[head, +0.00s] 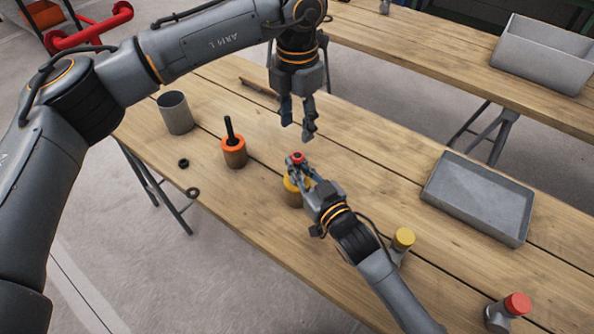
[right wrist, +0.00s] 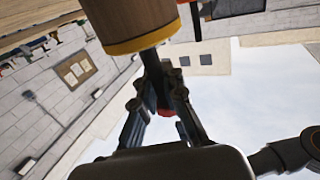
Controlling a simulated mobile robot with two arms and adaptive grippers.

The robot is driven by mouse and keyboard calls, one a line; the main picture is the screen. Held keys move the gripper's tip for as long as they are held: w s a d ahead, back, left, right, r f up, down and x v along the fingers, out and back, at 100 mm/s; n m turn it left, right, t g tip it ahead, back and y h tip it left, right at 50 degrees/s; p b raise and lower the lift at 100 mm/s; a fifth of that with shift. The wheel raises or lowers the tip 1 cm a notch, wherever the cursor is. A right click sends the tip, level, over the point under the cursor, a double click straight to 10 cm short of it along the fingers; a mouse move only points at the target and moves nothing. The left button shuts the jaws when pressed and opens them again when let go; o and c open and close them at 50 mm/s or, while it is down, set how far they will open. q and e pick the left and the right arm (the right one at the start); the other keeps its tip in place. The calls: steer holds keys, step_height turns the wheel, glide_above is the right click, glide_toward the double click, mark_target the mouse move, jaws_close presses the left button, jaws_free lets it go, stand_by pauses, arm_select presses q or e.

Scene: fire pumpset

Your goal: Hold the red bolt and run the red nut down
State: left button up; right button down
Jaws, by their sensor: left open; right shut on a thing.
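A wooden holder with a yellow top (head: 292,196) stands on the bench, partly hidden by my right gripper. A small red piece (head: 298,158) shows at the top of the bolt over this holder; I cannot tell whether it is the red nut or part of the red bolt. My right gripper (head: 299,173) is shut around the bolt just below the red piece. The right wrist view shows its fingers closed (right wrist: 163,95) beside the holder (right wrist: 138,22), with some red (right wrist: 166,113) between them. My left gripper (head: 297,126) is open and empty, above and apart from the red piece.
A grey cup (head: 175,113), an orange-topped holder with a black bolt (head: 234,152), a black nut (head: 183,163) and a dark ring (head: 193,192) are left. A yellow-capped part (head: 403,239), a red-capped part (head: 515,304) and a grey tray (head: 478,198) are right.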

mark_target(297, 155)
arm_select(q)
steer(key=n, duration=2.5)
steer(key=shift+f, duration=4.05)
arm_select(e)
steer(key=shift+r, duration=0.1)
